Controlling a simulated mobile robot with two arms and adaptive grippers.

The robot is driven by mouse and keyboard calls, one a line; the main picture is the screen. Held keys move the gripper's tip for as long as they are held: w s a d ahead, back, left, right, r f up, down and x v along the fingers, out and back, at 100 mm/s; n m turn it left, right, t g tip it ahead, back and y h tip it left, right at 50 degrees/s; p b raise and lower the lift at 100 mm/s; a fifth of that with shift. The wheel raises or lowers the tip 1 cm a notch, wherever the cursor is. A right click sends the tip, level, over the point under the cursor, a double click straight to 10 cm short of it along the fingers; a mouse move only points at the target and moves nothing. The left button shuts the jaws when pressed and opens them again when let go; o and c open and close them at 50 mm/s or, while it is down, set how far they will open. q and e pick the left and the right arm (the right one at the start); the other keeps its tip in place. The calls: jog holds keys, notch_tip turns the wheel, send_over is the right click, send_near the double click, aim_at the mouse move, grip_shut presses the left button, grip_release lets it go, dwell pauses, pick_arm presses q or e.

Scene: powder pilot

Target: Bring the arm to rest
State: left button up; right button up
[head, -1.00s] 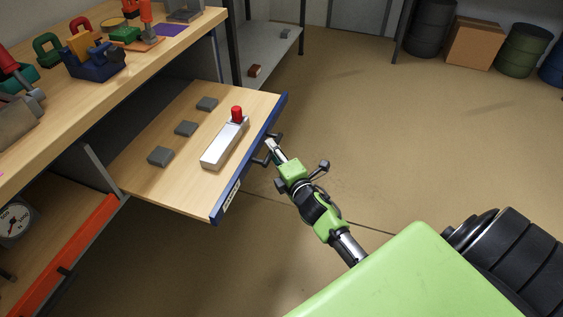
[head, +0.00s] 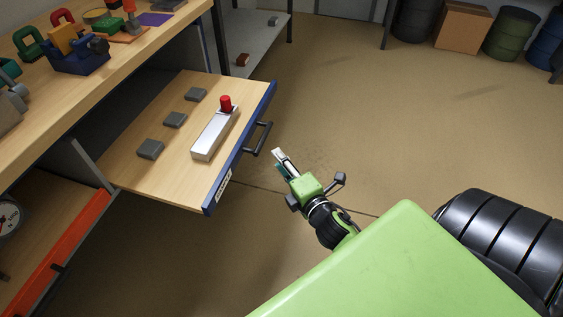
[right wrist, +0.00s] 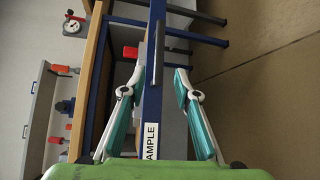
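My right gripper (head: 283,162) is in the head view, just right of the open drawer's front and apart from its dark handle (head: 258,139). In the right wrist view its two teal-lined fingers (right wrist: 155,85) stand wide apart with nothing held between them. The drawer front and a label reading "AMPLE" show beyond and between the fingers. My left gripper is not in either view.
The pulled-out wooden drawer (head: 190,178) with a blue front holds a silver bar (head: 213,135) with a red top (head: 226,103) and several grey blocks. A workbench (head: 90,90) with tools stands left. Barrels and a cardboard box (head: 462,27) stand far right; open floor lies between.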

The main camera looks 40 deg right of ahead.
dwell(0.3)
